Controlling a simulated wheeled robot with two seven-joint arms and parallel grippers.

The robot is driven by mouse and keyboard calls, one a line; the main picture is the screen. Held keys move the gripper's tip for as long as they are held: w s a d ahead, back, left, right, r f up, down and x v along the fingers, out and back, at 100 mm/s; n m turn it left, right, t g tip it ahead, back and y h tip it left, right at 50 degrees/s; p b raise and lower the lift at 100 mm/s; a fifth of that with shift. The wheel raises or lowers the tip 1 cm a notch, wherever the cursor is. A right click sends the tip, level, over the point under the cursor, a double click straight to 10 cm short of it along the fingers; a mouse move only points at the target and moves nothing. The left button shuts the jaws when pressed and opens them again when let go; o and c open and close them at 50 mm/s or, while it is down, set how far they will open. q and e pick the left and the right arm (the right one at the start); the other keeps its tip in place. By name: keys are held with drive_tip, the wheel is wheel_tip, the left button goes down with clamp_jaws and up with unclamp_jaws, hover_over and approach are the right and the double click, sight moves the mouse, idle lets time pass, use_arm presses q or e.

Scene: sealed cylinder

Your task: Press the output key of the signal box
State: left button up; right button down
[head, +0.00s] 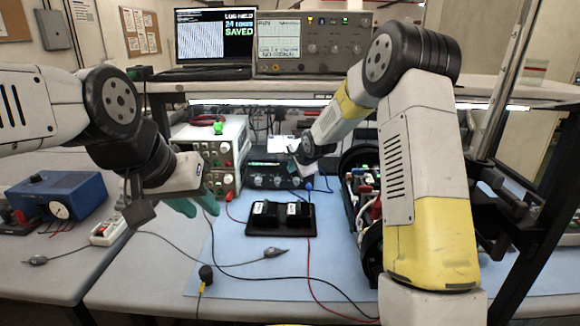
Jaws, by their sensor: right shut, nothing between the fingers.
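A dark, low box with knobs and a green-lit strip, which looks like the signal box (262,181), stands at the back of the blue mat under the shelf. Its right end is partly covered by my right gripper (300,172), so I cannot make out the output key. My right gripper is shut and empty, at the right part of the box front; I cannot tell whether it touches. My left gripper (197,207) is at the left, over the mat's left edge, with teal fingertips apart and nothing between them.
An oscilloscope (312,45) reading "NO SIGNAL" and a laptop (214,38) stand on the shelf. A beige power supply (217,135) is left of the box. A black tray (280,226), cables and a probe (275,253) lie on the mat (240,285). A blue instrument (60,192) stands left.

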drive_tip(key=shift+w, duration=0.45)
idle(0.5)
drive_tip(key=shift+s, duration=0.9)
drive_tip(key=s, duration=0.6)
drive_tip(key=shift+a, duration=0.2)
